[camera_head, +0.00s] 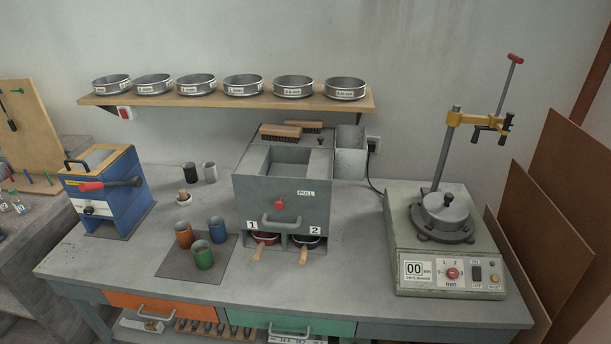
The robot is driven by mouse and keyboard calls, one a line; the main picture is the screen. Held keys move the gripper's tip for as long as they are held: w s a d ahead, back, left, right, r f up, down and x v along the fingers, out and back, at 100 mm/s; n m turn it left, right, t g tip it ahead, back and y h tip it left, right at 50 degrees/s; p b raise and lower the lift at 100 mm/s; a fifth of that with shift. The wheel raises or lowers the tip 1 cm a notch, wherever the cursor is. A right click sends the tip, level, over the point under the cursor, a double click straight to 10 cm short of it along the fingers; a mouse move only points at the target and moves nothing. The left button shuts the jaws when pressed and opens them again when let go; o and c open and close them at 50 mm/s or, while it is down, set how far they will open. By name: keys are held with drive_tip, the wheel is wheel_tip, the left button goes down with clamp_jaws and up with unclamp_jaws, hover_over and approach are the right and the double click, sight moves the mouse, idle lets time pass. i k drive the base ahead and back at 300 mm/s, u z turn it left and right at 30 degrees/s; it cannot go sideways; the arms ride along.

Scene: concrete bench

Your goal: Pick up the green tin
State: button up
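The green tin (203,258) stands upright at the front of a dark grey mat (182,270) on the bench. It is an open-topped cylinder, and its inside looks dark or filled. An orange tin (184,236) stands behind it to the left, and a blue tin (217,230) behind it to the right. The green tin overlaps small parts of both. My gripper does not show in this view.
A grey box machine (283,195) with two numbered pans stands right of the tins. A blue machine (105,195) stands left. A sieve shaker (445,245) fills the right end. Bench in front is clear.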

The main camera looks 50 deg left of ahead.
sight(200, 249)
drive_tip(key=z, duration=0.05)
drive_tip(key=i, duration=0.95)
drive_tip(key=z, duration=0.5)
drive_tip(key=k, duration=0.15)
drive_tip(key=u, duration=3.05)
